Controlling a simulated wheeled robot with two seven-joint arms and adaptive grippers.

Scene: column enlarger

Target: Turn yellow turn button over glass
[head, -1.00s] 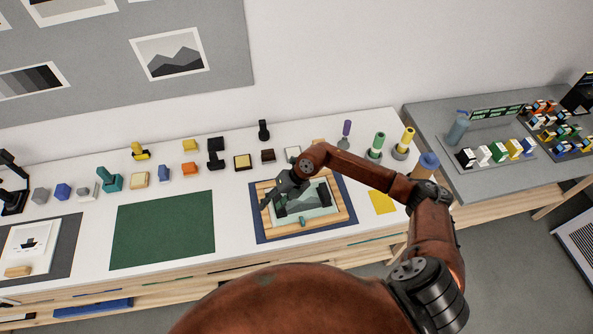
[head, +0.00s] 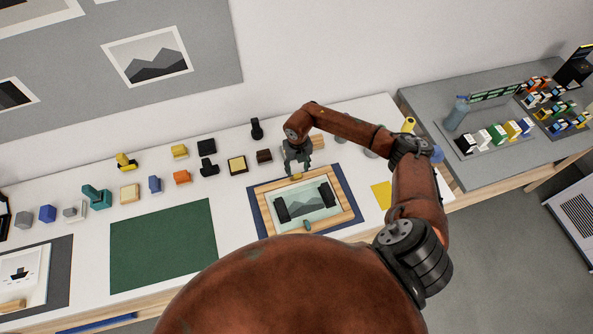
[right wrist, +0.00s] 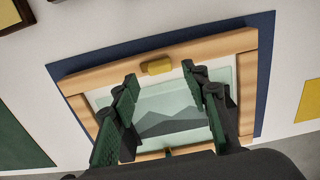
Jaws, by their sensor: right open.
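A wooden frame (head: 345,199) with a glass pane (head: 306,212) over a mountain picture lies on a blue mat (head: 262,222). The yellow turn button (right wrist: 158,67) sits on the frame's far rail, its long side along the rail. In the head view the yellow button (head: 296,176) shows just below my right gripper (head: 297,166). In the right wrist view my right gripper (right wrist: 160,74) is open and empty, its fingers either side of the button in the picture. Contact cannot be told. A teal button (head: 307,226) sits on the near rail. My left gripper is out of view.
Two dark pieces (head: 282,209) (head: 326,195) show at the pane's sides. A green mat (head: 163,245) lies left and a yellow sheet (head: 382,196) right. Several small blocks and tools, including a dark block (head: 264,156), line the back of the white table.

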